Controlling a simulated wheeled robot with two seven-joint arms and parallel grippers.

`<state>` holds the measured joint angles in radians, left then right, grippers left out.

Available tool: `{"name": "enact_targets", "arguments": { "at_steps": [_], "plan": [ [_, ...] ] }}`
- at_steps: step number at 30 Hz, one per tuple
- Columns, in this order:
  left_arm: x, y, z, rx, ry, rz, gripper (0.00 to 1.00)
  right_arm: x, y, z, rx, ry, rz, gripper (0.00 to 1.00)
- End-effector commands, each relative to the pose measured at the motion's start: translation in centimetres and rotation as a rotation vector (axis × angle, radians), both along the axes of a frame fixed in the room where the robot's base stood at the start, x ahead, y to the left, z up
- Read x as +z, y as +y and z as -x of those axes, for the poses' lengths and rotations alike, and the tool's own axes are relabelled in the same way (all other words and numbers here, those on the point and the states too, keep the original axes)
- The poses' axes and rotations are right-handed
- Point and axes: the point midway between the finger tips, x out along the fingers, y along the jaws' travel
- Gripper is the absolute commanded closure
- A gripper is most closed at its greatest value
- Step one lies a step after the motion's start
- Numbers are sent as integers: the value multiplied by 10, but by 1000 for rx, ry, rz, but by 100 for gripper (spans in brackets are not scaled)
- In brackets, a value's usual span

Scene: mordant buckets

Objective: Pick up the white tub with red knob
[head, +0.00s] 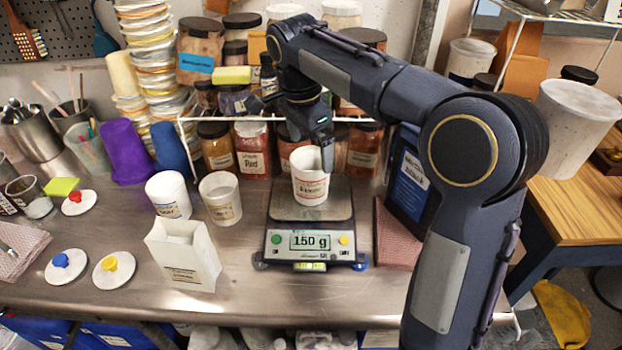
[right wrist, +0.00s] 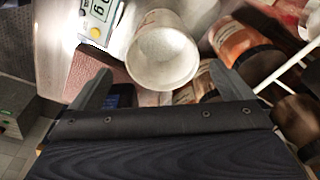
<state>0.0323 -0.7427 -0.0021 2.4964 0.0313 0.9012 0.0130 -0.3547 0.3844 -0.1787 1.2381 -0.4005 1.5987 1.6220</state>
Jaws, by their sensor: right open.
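A white tub (head: 310,178) with a printed label stands upright and open-topped on the scale; no knob shows on it. In the right wrist view the tub (right wrist: 163,58) lies ahead of my fingertips, roughly between their lines, and looks empty or holds pale contents. A white disc with a red knob (head: 79,201) lies at the left of the bench. My right gripper (head: 322,140) is just above the tub's rim, at its back right; it also shows in the right wrist view (right wrist: 162,78), open with nothing held. My left gripper is not in view.
The scale (head: 310,240) reads 150 g. Two other white tubs (head: 168,195) and (head: 220,197) and a white paper bag (head: 184,254) stand left of it. Jars (head: 252,150) crowd behind a white wire rack. A dark box (head: 408,180) and pink cloth (head: 398,238) are at right.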

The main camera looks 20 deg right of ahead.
Motion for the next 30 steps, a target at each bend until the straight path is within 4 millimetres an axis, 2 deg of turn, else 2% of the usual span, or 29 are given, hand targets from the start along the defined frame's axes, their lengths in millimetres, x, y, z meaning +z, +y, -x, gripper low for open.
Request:
{"name": "enact_targets", "arguments": {
  "at_steps": [12,21,23,30],
  "plan": [
    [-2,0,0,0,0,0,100,-56,-6,-3,2,1,-2,0],
    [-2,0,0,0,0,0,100,-63,-7,-3,2,-1,-3,0],
    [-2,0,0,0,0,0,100,-62,-7,-3,2,-1,-3,5],
    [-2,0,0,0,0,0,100,-62,-7,-3,2,-1,-3,37]
  ]
}}
